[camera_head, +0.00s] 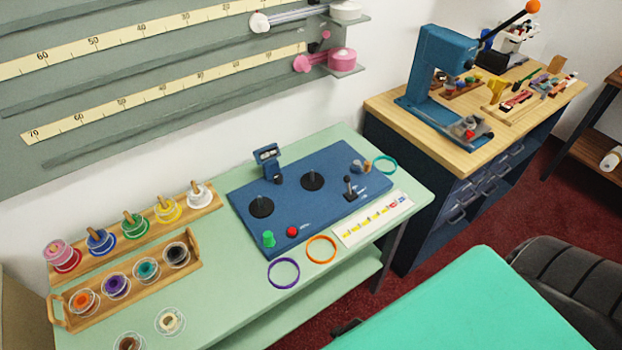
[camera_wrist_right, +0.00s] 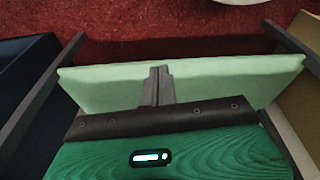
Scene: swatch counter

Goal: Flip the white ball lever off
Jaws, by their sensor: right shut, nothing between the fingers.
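A white ball (camera_head: 259,22) sits at the left end of a grey rod at the top of the head view, in front of the upper ruler rail on the wall. The rod runs right to a white spool-like piece on a grey bracket (camera_head: 349,68). A small lever with a dark knob (camera_head: 350,183) stands upright on the blue panel (camera_head: 320,225). My right gripper (camera_wrist_right: 158,72) is shut and empty in the right wrist view, over the pale green shelf or counter board (camera_wrist_right: 225,75). Neither gripper shows in the head view, so both are away from the white ball.
A pink ball and spool (camera_head: 302,63) sit below the white one. The green counter (camera_head: 225,290) holds spools in wooden racks, rings and a colour strip. A blue press (camera_head: 435,85) with an orange ball handle (camera_head: 533,6) stands right. A teal surface (camera_head: 465,310) fills the lower right.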

